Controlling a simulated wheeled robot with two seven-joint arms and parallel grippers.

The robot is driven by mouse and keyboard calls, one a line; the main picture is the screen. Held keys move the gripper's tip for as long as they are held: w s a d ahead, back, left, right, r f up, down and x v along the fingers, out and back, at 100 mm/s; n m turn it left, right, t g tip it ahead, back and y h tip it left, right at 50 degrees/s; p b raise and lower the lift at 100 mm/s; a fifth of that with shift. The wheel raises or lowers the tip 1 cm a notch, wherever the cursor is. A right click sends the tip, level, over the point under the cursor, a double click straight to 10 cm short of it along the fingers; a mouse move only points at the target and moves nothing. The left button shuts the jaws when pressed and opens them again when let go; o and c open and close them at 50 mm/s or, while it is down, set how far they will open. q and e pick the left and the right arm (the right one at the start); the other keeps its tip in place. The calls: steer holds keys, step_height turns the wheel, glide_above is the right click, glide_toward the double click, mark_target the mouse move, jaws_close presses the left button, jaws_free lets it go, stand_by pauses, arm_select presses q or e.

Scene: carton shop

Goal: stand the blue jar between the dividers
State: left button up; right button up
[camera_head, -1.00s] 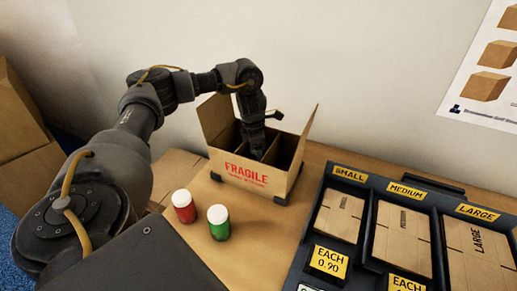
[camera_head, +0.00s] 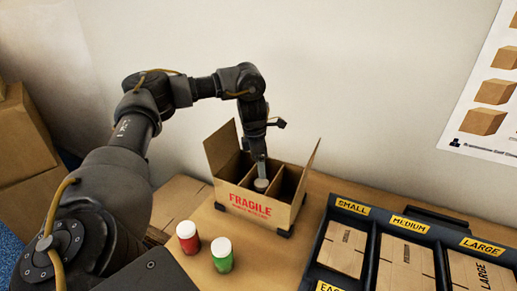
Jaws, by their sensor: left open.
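The open carton (camera_head: 250,206), marked FRAGILE, stands on the table against the wall, with upright dividers (camera_head: 274,184) inside. A jar's pale round lid (camera_head: 261,185) shows in the middle compartment, between the dividers. The jar looks upright, but its body is hidden by the carton's front wall, so I cannot see its colour. My left gripper (camera_head: 261,175) points down just above and behind this lid, open; whether a finger still touches the jar I cannot tell. My right gripper is not in view.
A red jar (camera_head: 188,238) and a green jar (camera_head: 222,256) with white lids stand in front of the carton. A dark tray (camera_head: 372,222) of flat cartons lies at the right. The carton's side flaps stand up beside my gripper.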

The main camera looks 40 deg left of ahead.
arm_select(q)
steer(key=r, duration=0.4)
steer(key=shift+s+a+p, duration=0.15)
steer(key=shift+s+p, duration=0.05)
steer(key=shift+p, duration=0.2)
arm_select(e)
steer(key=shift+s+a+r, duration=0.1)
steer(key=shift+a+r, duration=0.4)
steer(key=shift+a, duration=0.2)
